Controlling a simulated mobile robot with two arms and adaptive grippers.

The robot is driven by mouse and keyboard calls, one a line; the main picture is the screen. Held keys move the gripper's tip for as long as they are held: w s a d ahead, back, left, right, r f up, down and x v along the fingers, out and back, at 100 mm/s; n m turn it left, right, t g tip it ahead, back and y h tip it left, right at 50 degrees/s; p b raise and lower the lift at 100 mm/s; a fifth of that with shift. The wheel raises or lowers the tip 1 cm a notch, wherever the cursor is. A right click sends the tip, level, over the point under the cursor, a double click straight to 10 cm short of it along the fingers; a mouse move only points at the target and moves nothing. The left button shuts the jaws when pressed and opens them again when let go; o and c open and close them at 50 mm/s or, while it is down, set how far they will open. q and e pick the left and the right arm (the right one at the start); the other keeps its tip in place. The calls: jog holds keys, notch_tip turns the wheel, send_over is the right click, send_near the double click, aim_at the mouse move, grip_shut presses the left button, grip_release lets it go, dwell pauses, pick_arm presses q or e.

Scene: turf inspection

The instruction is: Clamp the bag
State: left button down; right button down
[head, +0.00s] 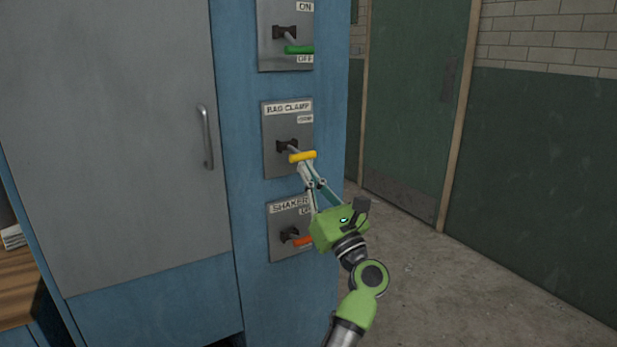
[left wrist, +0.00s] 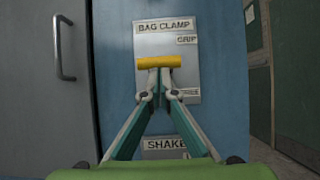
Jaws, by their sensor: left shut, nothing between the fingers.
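The bag clamp lever has a yellow handle (head: 302,156) on a dark pivot and a grey plate (head: 272,133) marked BAG CLAMP. It also shows in the left wrist view as a yellow bar (left wrist: 158,62), between a GRIP label above and a partly covered label below. My left gripper (head: 304,168) is shut and empty, its fingertips together just below the yellow handle. In the left wrist view the fingertips (left wrist: 159,76) meet at the handle's underside; whether they touch it I cannot tell. My right gripper is not in view.
A grey cabinet door (head: 110,130) with a handle is left. A green door (head: 412,100) and open floor (head: 450,280) lie right.

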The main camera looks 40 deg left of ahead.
pick_arm(q)
notch_tip(320, 180, up, 6)
jog(key=shift+d+r, duration=0.2)
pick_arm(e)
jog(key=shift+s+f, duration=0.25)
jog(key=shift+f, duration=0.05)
pick_arm(q)
jog(key=shift+s, duration=0.1)
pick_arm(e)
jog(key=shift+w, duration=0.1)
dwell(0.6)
